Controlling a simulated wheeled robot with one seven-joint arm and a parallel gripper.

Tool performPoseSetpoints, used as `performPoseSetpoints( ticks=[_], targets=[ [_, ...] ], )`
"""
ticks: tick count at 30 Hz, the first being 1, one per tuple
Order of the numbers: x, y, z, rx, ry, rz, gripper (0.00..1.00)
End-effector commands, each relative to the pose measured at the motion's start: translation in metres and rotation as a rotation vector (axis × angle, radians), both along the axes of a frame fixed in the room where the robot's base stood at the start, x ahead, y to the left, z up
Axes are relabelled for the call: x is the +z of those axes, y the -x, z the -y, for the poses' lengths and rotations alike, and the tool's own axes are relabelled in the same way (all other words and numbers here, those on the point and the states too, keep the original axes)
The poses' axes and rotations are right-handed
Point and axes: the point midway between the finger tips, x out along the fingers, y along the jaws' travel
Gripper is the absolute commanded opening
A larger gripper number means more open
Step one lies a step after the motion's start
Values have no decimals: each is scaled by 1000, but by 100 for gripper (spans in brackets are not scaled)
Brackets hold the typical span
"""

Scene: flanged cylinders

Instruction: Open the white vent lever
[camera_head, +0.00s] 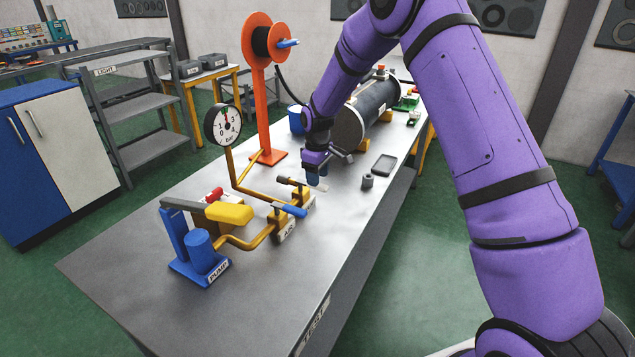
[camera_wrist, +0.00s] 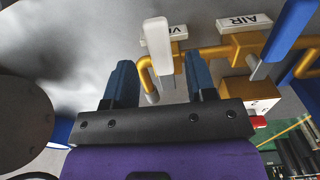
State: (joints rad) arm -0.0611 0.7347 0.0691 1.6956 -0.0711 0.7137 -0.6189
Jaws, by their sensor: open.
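The white vent lever (camera_wrist: 158,46) stands out from the gold pipework in the wrist view, beside a partly hidden label starting "VE" (camera_wrist: 177,31). My gripper (camera_wrist: 160,72) is open. Its two blue fingers lie either side of the lever in the picture, with gaps on both sides; I cannot tell whether the lever is between them in depth. In the head view my gripper (camera_head: 318,182) points down just above the vent valve, and the lever is mostly hidden there.
The blue air lever (camera_head: 289,210) is close beside, above the AIR label (camera_wrist: 244,21). The gauge (camera_head: 223,125), yellow-handled pump (camera_head: 229,213) and orange reel stand (camera_head: 262,100) are left of my gripper. A dark cylinder (camera_head: 366,110) lies behind. The table's front (camera_head: 250,310) is clear.

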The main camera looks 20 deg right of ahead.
Motion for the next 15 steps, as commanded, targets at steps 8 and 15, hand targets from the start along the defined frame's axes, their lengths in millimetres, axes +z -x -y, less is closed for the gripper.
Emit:
performPoseSetpoints(
  ticks=[8, 15],
  targets=[
    [-24, 0, 0, 1, 0, 0, 51],
    [-26, 0, 0, 1, 0, 0, 51]
  ],
)
